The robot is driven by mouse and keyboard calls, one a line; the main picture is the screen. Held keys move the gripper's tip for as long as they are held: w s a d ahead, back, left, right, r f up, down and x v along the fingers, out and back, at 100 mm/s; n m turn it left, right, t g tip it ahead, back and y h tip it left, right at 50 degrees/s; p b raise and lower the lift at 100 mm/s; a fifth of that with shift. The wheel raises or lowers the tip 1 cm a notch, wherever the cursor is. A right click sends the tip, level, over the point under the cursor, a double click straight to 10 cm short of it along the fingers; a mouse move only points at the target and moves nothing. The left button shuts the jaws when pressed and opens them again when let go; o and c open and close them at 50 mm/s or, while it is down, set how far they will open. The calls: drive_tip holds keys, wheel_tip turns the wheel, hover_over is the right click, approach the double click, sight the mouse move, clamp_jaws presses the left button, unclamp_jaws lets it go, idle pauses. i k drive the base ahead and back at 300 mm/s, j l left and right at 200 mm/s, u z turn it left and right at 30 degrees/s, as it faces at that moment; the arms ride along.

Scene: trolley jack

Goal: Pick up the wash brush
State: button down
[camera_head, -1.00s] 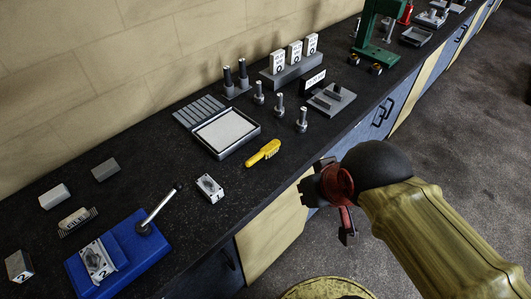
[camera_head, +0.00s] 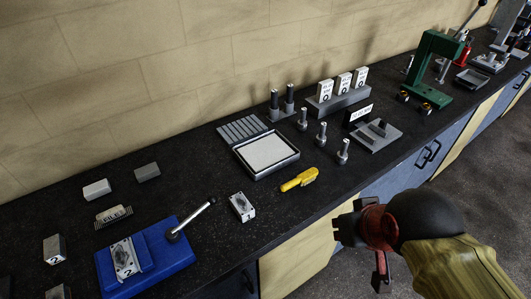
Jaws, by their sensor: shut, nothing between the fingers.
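The wash brush (camera_head: 299,180) is yellow and lies on the black bench top, near its front edge, in front of a shallow tray with a pale sheet. My gripper (camera_head: 343,231) is dark with red parts and is in front of the bench, to the right of the brush and nearer the camera. It is apart from the brush. Its fingers are shut and hold nothing. The brush is fully in view and nothing covers it.
The tray (camera_head: 283,171) is just behind the brush. A small block (camera_head: 242,207) lies to its left, with a blue fixture (camera_head: 150,268) and lever further left. Small posts (camera_head: 343,152) stand behind right. A green press (camera_head: 433,72) stands further right. The bench edge around the brush is clear.

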sight(308, 176)
drive_tip(key=i+l+z, duration=0.15)
drive_tip(key=i+z, duration=0.55)
